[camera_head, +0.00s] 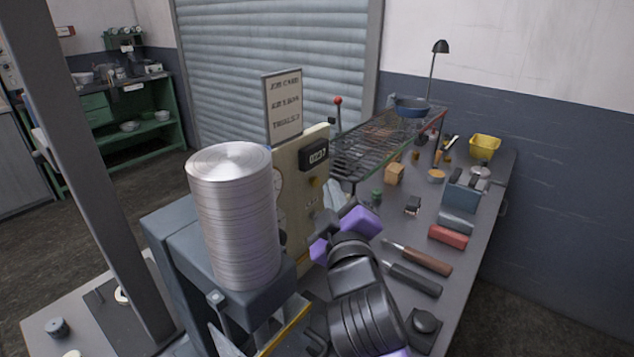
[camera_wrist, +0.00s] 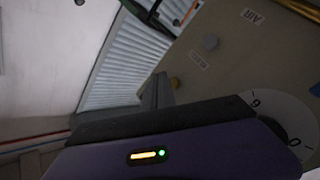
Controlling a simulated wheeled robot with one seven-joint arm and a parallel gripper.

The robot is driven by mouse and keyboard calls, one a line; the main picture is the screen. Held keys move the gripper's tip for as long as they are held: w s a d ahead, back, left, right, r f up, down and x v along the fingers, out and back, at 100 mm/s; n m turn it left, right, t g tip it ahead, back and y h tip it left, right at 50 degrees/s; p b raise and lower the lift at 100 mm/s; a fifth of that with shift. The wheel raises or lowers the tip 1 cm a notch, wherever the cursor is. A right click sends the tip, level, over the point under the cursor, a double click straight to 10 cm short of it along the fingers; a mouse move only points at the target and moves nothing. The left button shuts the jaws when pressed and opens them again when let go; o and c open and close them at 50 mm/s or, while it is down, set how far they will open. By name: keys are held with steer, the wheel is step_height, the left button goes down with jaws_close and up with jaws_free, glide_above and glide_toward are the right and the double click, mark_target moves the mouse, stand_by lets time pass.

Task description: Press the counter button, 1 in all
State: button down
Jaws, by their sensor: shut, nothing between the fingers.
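A beige panel (camera_head: 290,190) stands upright behind a stack of metal discs. It carries a black counter (camera_head: 315,153) with white digits, too small to read surely. A small brownish round button (camera_head: 314,182) sits below the counter. My gripper (camera_head: 324,222), with purple parts, is shut and empty in front of the panel's lower part. Its fingers (camera_wrist: 158,92) point towards the panel in the wrist view. Contact with anything cannot be told.
The disc stack (camera_head: 235,215) stands close left of my gripper. A job card sign (camera_head: 283,105) rises behind the panel. On the bench at right lie dark-handled tools (camera_head: 412,278), a red block (camera_head: 447,236) and a yellow basket (camera_head: 484,146). A wire rack (camera_head: 375,145) stands behind.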

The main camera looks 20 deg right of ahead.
steer(key=shift+w+a, duration=0.25)
steer(key=shift+w, duration=0.1)
steer(key=shift+w+a, duration=0.35)
steer(key=shift+w, duration=0.05)
stand_by(1.2)
steer(key=shift+s, duration=0.1)
steer(key=shift+s+d, duration=0.45)
steer(key=shift+s, duration=0.2)
steer(key=shift+d+p, duration=0.1)
steer(key=shift+p, duration=0.2)
steer(key=shift+s+d+p, duration=0.45)
steer(key=shift+s+d, duration=0.25)
steer(key=shift+s, duration=0.3)
steer(key=shift+s+d+p, duration=0.4)
steer(key=shift+s+d, duration=0.3)
steer(key=shift+s, duration=0.3)
